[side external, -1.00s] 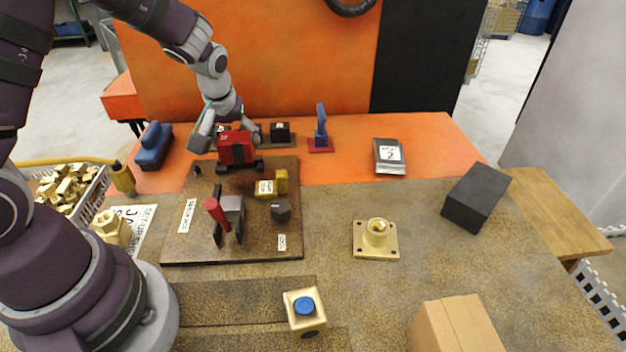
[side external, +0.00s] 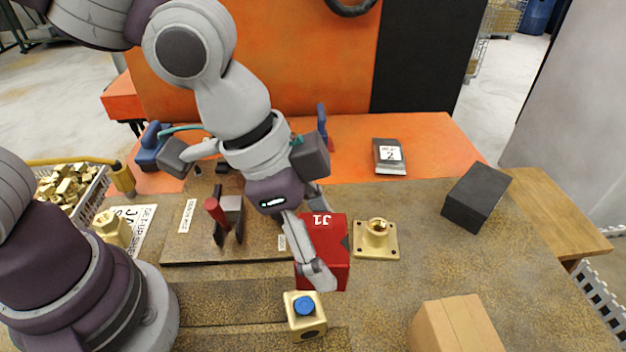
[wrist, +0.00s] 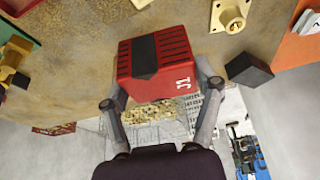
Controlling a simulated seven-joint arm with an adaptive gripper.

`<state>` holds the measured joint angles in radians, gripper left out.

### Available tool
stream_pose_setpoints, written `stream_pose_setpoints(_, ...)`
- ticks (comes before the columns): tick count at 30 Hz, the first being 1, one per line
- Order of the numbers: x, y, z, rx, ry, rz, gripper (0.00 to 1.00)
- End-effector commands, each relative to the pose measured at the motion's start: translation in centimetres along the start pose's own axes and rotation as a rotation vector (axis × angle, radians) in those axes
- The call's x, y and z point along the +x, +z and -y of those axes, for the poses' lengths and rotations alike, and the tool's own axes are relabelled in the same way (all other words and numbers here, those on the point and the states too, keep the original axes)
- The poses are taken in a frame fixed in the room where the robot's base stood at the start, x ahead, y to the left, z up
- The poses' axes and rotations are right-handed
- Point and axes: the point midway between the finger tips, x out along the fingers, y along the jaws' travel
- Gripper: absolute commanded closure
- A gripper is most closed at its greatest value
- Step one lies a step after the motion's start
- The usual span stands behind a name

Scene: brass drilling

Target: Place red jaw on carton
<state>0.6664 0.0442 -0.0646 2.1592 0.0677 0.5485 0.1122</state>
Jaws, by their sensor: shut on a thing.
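The red jaw (side external: 336,248) is a red block marked J1, with dark ridges showing in the wrist view (wrist: 172,45). My gripper (side external: 319,236) is shut on it, with a finger on each side in the wrist view (wrist: 161,93). In the side view the jaw is in front of the board's right edge, between the brass flange and the blue-topped brass block; its exact height is hard to tell. The carton (side external: 453,326) is a plain brown box at the bottom right, apart from the jaw. I cannot make out the carton in the wrist view.
A brass flange (side external: 376,240) stands just right of the jaw. The blue-topped brass block (side external: 305,325) is below it in the picture. A black block (side external: 476,197) lies at the right. The bench between flange and carton is clear.

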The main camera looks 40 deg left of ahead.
Motion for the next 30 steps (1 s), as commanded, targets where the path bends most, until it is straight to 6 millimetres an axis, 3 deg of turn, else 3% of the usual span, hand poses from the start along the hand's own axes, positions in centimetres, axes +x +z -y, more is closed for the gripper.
stream_pose_setpoints(3, -0.5, 0.3, -3.6, 0.182, 0.075, -0.003, 0.76)
stream_pose_setpoints(6, -0.6, 0.5, -4.9, 0.256, 0.107, -0.001, 0.76)
stream_pose_setpoints(8, -0.3, -0.1, -5.3, 0.273, 0.115, 0.001, 0.76)
stream_pose_setpoints(21, 5.1, -10.0, -6.3, 0.269, 0.113, 0.002, 0.76)
stream_pose_setpoints(30, 6.6, -13.1, -6.5, 0.268, 0.112, 0.001, 0.76)
